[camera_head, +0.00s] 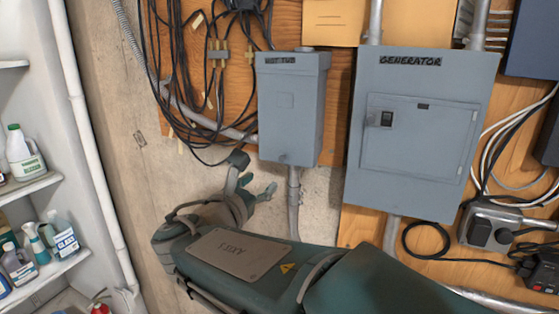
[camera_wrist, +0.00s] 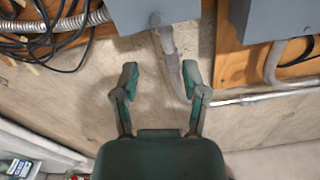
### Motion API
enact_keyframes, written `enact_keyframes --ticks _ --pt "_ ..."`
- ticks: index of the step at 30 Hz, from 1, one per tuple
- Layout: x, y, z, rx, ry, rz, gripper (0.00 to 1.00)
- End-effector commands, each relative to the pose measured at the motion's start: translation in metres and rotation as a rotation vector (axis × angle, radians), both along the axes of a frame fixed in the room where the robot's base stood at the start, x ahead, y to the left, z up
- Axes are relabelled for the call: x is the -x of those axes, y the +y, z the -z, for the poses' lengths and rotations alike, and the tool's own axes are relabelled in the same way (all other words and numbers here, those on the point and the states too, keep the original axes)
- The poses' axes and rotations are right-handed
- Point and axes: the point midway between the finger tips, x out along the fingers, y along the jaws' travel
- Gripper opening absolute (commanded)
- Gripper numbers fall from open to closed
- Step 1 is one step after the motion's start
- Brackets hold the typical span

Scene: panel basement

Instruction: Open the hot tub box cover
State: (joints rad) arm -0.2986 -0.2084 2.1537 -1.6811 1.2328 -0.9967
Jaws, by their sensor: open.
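The hot tub box (camera_head: 290,110) is a small grey metal box with a dark label at its top, mounted on the wooden panel in the head view. Its cover is closed. A small tab shows at its bottom edge. In the wrist view the lower part of the box (camera_wrist: 155,12) is at the top, beyond my fingertips. My gripper (camera_head: 255,174) is open and empty, just below and left of the box's bottom edge, apart from it. Both fingers also show spread in the wrist view (camera_wrist: 160,82), with a conduit behind them.
The larger grey generator box (camera_head: 420,130) hangs to the right. A conduit (camera_head: 293,200) runs down from the hot tub box. Loose black cables (camera_head: 180,90) hang at left. Shelves with bottles (camera_head: 25,155) stand at far left. An outlet box (camera_head: 490,228) sits at lower right.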

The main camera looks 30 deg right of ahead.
Motion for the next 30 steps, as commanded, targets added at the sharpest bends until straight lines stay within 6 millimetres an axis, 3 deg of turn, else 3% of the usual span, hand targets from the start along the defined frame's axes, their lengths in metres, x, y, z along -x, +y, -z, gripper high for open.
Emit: enact_keyframes --ticks 5,21,30 --pt "-0.008 -0.002 -0.005 0.041 0.007 -0.009 0.57" --pt "-0.061 -0.072 -0.004 0.037 0.006 -0.006 0.57" --pt "-0.07 -0.083 -0.004 0.036 0.005 -0.009 0.57"
